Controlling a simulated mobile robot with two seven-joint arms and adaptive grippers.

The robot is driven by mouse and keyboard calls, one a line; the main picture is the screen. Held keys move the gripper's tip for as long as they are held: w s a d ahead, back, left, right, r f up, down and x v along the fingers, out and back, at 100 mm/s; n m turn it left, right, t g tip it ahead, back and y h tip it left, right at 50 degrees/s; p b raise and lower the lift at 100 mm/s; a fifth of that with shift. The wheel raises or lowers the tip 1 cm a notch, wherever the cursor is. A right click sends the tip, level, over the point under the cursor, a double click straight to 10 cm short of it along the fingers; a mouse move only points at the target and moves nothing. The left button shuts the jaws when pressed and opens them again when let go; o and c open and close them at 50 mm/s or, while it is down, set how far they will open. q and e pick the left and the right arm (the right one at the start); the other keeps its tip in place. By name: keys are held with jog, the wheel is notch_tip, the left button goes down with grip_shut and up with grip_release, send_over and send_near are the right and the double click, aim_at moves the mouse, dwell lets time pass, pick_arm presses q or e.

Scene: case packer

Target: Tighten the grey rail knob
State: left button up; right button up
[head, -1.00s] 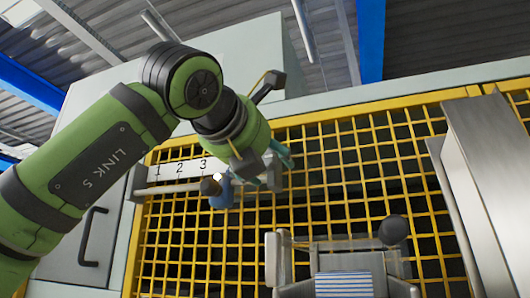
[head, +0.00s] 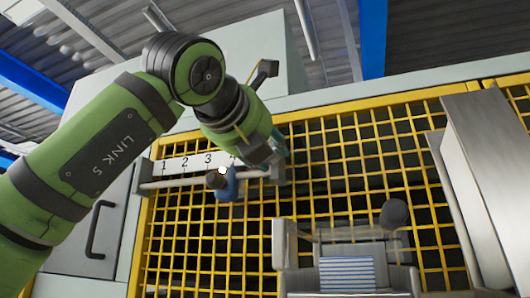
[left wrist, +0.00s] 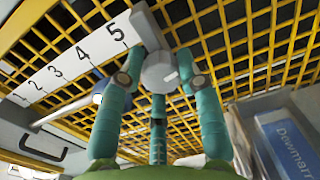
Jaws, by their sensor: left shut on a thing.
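The grey rail knob (left wrist: 160,72) is round with a pale mark on its face. In the left wrist view it sits by the rail's end block, near the number 5. My left gripper (left wrist: 160,80) has teal fingers closed around the knob, one on each side and one below. In the head view the left gripper (head: 277,157) is at the right end of the numbered rail (head: 163,184), and the knob is hidden behind it. My right gripper is in neither view.
Yellow mesh (head: 340,185) stands behind. Below right is a grey metal fixture (head: 284,247) with a dark ball knob (head: 395,213). A steel panel (head: 490,180) stands at right.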

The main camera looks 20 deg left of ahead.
pick_arm(q)
jog(key=n+b, duration=0.3)
jog(key=n, duration=0.5)
jog(key=shift+a+r, duration=0.1)
jog(key=n, duration=0.2)
jog(key=n+b, duration=0.1)
jog(key=n, duration=0.2)
jog(key=shift+t+y, duration=0.3)
jog(key=shift+n+b, duration=0.35)
jog(key=shift+n, duration=1.35)
jog(key=o, duration=1)
jog(key=shift+o, duration=0.6)
jog(key=shift+w, duration=0.25)
